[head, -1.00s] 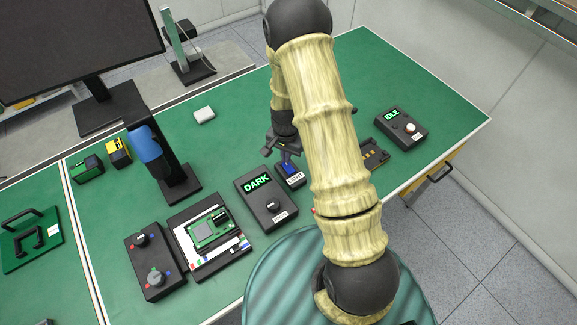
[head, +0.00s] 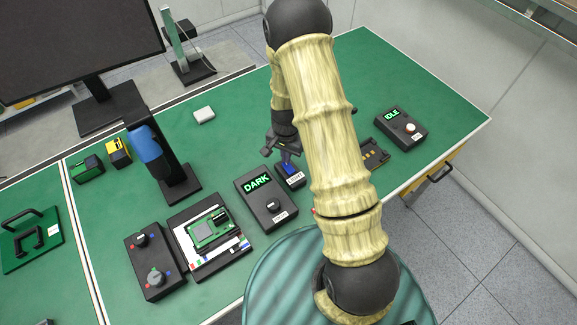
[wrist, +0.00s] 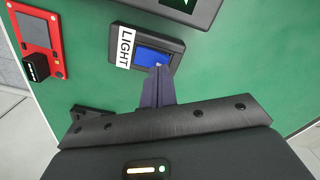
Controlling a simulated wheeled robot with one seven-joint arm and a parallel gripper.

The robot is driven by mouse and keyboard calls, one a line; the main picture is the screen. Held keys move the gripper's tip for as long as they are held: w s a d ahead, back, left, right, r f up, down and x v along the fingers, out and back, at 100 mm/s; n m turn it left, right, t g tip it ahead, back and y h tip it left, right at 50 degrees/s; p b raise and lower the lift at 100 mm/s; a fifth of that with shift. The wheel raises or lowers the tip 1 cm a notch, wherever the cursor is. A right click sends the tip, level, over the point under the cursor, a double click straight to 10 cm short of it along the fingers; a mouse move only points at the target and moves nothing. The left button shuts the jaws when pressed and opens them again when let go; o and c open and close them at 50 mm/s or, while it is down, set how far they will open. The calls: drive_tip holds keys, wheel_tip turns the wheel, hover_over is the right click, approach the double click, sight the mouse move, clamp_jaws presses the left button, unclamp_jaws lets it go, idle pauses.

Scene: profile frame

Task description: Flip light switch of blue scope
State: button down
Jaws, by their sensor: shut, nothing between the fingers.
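The blue scope (head: 148,148) stands on a black base on the green bench, left of my arm. The light switch is a small black box with a blue rocker (wrist: 152,56) and a white LIGHT label (wrist: 126,47); in the head view its label (head: 296,178) shows just left of my arm. My gripper (wrist: 158,70) is shut and empty. Its fingertips overlap the near edge of the blue rocker in the wrist view. I cannot tell whether the tips touch the rocker.
A black box with a green DARK display (head: 258,185) and a knob stands left of the switch. An IDLE box (head: 402,125) is at the right. A circuit board on a tray (head: 208,232) and a two-knob box (head: 155,268) stand nearer. My arm hides part of the bench.

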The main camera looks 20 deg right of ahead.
drive_tip(key=shift+f+b, duration=0.75)
drive_tip(key=shift+f, duration=0.3)
idle(0.7)
drive_tip(key=shift+r, duration=0.1)
drive_tip(key=shift+r+p, duration=2.5)
drive_tip(key=shift+r, duration=0.9)
drive_tip(key=shift+r, duration=0.15)
drive_tip(key=s+r+n+t+b, duration=0.2)
drive_tip(key=s+r+n+b, duration=0.3)
drive_tip(key=s+r, duration=0.9)
drive_tip(key=r+n, duration=0.1)
drive_tip(key=n, duration=0.2)
drive_tip(key=shift+s+r+t, duration=0.2)
drive_tip(key=shift+t, duration=0.1)
